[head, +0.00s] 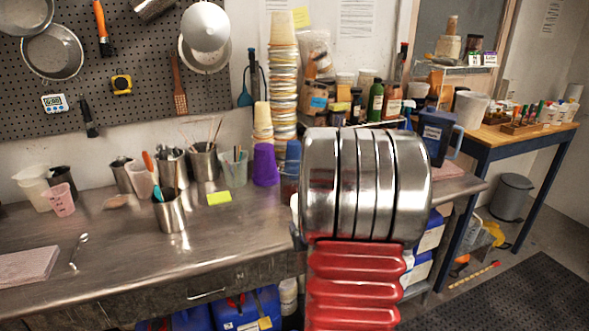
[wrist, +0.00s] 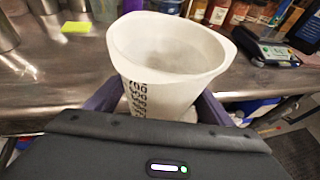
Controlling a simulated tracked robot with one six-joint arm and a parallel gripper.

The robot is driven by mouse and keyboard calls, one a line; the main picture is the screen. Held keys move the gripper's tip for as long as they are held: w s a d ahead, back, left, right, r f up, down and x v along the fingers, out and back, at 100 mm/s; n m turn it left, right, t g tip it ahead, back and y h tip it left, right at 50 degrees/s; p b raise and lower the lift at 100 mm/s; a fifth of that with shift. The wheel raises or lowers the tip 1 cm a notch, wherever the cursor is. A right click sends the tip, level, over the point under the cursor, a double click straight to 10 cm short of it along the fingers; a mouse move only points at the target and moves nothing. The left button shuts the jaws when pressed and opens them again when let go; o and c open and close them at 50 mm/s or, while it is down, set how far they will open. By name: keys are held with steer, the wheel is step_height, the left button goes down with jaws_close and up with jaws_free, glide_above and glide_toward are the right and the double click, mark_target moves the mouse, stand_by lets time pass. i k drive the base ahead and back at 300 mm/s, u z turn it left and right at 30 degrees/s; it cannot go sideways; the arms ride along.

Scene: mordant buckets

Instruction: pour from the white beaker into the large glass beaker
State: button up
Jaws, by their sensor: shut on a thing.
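The white beaker (wrist: 172,55) is in the wrist view, with dark volume markings on its near side. My gripper (wrist: 158,103) is shut on it, with one purple finger on each side. It looks close to upright. Its mouth faces the camera, and its inside is pale; I cannot tell what it holds. In the head view my arm hides the gripper and nearly all of the beaker. I cannot make out the large glass beaker in either view; my arm may cover it.
The steel bench (head: 110,262) has a metal cup (head: 169,215), a yellow note (head: 219,198) and a purple cup (head: 265,166) on it. Stacked tubs (head: 284,75) and bottles stand along the back. A dark blue jug (head: 436,137) stands right of my arm. The front-left bench is mostly clear.

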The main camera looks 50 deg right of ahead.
mark_target(288, 171)
steer(key=z, duration=0.1)
steer(key=i, duration=1)
steer(key=u, duration=0.1)
